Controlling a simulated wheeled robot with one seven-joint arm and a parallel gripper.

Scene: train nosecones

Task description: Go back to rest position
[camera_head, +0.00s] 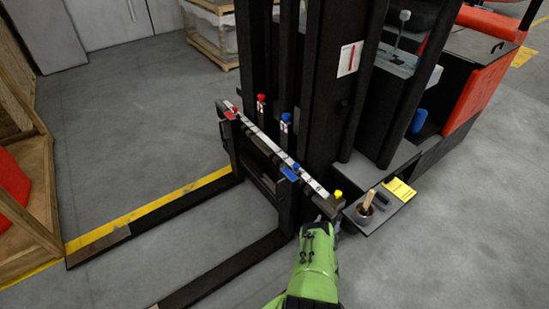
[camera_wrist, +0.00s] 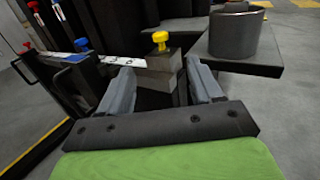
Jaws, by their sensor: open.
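My gripper (camera_wrist: 161,85) is open, with its two grey fingers spread apart in the wrist view. A dark block end of the forklift's carriage bar shows between and beyond the fingers; I cannot tell if they touch it. A yellow knob (camera_wrist: 160,40) stands on top of that end. In the head view my green arm reaches up from the bottom, and the gripper (camera_head: 324,224) is at the right end of the marked bar (camera_head: 262,138), just below the yellow knob (camera_head: 338,194). The fingertips are hard to make out there.
Red (camera_head: 261,97) and blue (camera_head: 286,116) knobs stand behind the bar. A side shelf (camera_head: 376,219) holds a dark cup (camera_head: 363,210) and a yellow note (camera_head: 398,190), close right of my gripper. Forks (camera_head: 150,219) extend lower left. Floor at right is clear.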

